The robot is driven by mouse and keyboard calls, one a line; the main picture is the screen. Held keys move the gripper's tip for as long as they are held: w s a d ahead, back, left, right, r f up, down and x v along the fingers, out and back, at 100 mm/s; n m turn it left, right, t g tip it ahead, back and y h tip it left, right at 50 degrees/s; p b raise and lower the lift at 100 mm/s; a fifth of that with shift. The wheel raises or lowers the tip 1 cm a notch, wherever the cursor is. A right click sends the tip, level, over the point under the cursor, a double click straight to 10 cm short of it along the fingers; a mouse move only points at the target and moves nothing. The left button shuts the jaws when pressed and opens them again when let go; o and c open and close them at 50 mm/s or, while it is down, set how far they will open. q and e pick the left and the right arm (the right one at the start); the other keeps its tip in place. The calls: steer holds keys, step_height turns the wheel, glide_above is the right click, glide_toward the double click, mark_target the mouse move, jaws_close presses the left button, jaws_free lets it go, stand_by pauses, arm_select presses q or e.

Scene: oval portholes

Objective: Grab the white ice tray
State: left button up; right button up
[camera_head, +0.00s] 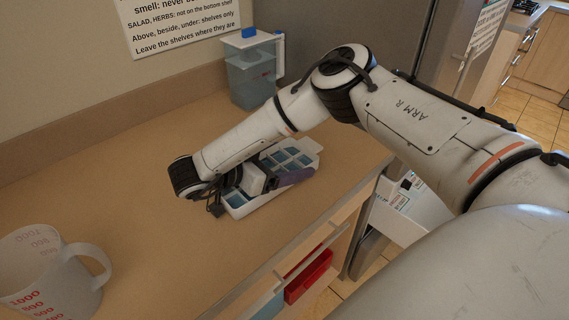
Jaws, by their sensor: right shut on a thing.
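The white ice tray (304,148) lies on the tan counter, with blue-grey contents in its compartments. My right arm reaches over it from the right. My right gripper (285,180) is at the tray's front side, shut on the tray; its wrist and hand cover the tray's left and middle part. The exact contact of the fingers is partly hidden by the hand. My left gripper is not in view.
A translucent measuring jug (45,275) stands at the front left of the counter. A lidded water pitcher (252,75) stands at the back near the wall. An open drawer with a red bin (308,277) is below the front edge. The counter's left middle is clear.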

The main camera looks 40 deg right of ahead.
step_height(320, 180, up, 9)
stand_by(0.8)
